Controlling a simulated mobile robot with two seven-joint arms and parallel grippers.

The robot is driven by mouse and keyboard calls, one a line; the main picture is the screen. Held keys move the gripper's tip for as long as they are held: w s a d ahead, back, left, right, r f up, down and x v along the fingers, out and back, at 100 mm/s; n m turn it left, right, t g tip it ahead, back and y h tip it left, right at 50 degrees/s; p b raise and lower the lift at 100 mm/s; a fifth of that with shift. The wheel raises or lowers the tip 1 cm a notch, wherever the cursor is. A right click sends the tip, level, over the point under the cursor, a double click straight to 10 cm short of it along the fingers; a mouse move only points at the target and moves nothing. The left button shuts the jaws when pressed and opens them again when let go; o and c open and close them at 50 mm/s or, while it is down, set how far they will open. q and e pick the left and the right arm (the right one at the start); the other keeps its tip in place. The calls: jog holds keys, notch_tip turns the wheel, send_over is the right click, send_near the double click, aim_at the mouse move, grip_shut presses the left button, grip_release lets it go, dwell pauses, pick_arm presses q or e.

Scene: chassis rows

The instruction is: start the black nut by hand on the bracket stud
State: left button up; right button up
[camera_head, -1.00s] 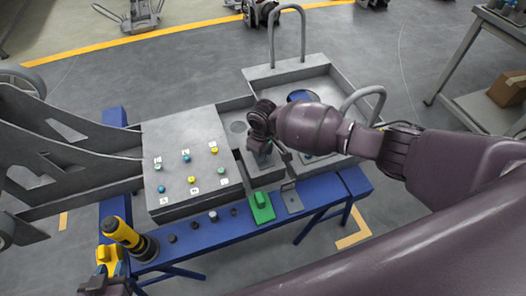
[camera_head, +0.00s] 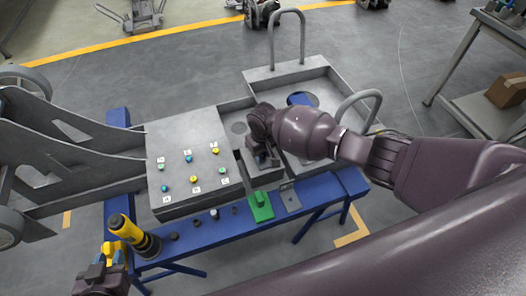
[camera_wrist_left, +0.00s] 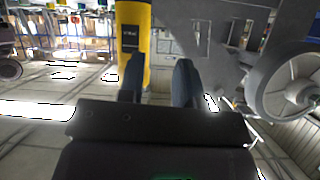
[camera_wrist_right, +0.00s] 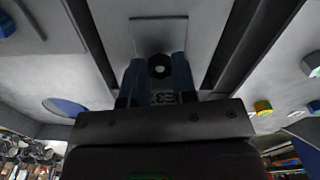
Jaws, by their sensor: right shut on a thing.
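My right gripper (camera_head: 262,158) points down into the grey channel right of the panel. In the right wrist view its fingertips (camera_wrist_right: 158,68) are shut on the black nut (camera_wrist_right: 159,66), which has a round hole. A flat grey plate (camera_wrist_right: 160,32), perhaps the bracket, lies just beyond the nut. The stud is hidden, and I cannot tell whether the nut touches it. My left gripper (camera_head: 101,278) is at the lower left, beside the yellow and black tool (camera_head: 133,236). In the left wrist view its fingers (camera_wrist_left: 160,80) are apart and empty, with the yellow tool body (camera_wrist_left: 133,40) beyond them.
The grey panel (camera_head: 184,135) bears several coloured caps. A green block (camera_head: 261,207), a small grey plate (camera_head: 290,199) and several small dark parts (camera_head: 194,225) sit along the blue bench edge. A tray with tall handles (camera_head: 350,75) stands right of the channel.

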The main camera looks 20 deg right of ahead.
pick_arm(q)
jog(key=shift+w+r+p, duration=0.2)
jog(key=shift+r+p, duration=0.6)
jog(key=shift+r, duration=0.45)
pick_arm(e)
jog(key=shift+m, duration=1.5)
jog(key=o, duration=0.9)
pick_arm(q)
jog(key=shift+f, duration=0.1)
jog(key=shift+g, duration=0.4)
jog(key=s+f+p, duration=0.2)
jog(key=s, duration=0.1)
jog(key=shift+s+a+f, duration=0.15)
jog(key=shift+a+f, duration=0.1)
jog(key=shift+a, duration=0.15)
pick_arm(e)
notch_tip(320, 180, up, 11)
jog(key=shift+f, duration=0.1)
